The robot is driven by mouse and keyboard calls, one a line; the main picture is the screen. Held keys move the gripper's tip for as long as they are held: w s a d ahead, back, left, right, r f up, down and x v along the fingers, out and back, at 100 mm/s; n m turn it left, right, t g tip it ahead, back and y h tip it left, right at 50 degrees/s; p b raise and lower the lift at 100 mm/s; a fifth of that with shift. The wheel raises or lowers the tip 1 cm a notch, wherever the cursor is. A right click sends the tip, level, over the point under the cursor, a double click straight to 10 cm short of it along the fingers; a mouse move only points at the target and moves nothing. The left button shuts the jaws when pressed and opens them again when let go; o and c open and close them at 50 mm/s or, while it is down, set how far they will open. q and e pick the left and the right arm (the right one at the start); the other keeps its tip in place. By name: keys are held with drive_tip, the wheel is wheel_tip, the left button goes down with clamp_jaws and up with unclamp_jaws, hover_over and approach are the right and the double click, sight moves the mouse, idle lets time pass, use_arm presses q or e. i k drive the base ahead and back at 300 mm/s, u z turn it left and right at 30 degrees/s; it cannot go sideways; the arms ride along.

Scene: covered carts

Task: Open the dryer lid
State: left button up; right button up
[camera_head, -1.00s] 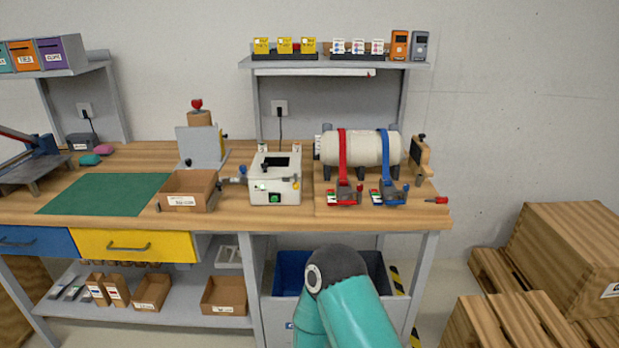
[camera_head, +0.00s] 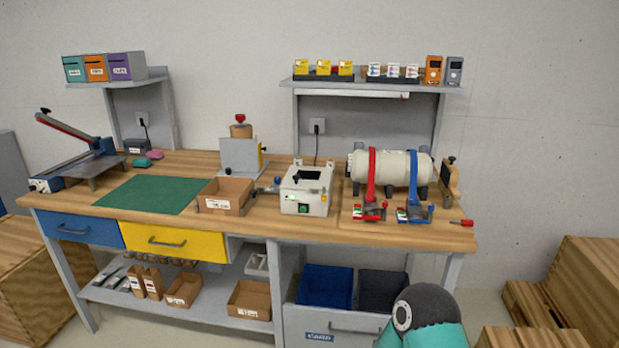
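A small white box-shaped machine (camera_head: 306,202) stands on the workbench right of the middle; I take it to be the dryer. Its top, with a dark window, looks closed. A green button and a yellow part show on its front and right side. A grey and blue fitting sits at its left side. One of my teal arms, with a dark joint, shows at the bottom right, in front of the bench and well below the machine. Neither gripper is in view, so nothing of mine is seen touching the machine.
A cardboard tray (camera_head: 226,196) stands left of the machine, close beside it. A cream cylinder (camera_head: 392,168) with red and blue straps lies to its right. A shelf (camera_head: 377,87) hangs behind. A green mat (camera_head: 150,194) leaves clear bench at left. Wooden crates (camera_head: 582,295) stand at right.

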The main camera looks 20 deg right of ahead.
sight(312, 179)
drive_tip(key=u, duration=0.05)
drive_tip(key=i, duration=1)
drive_tip(key=z, duration=0.1)
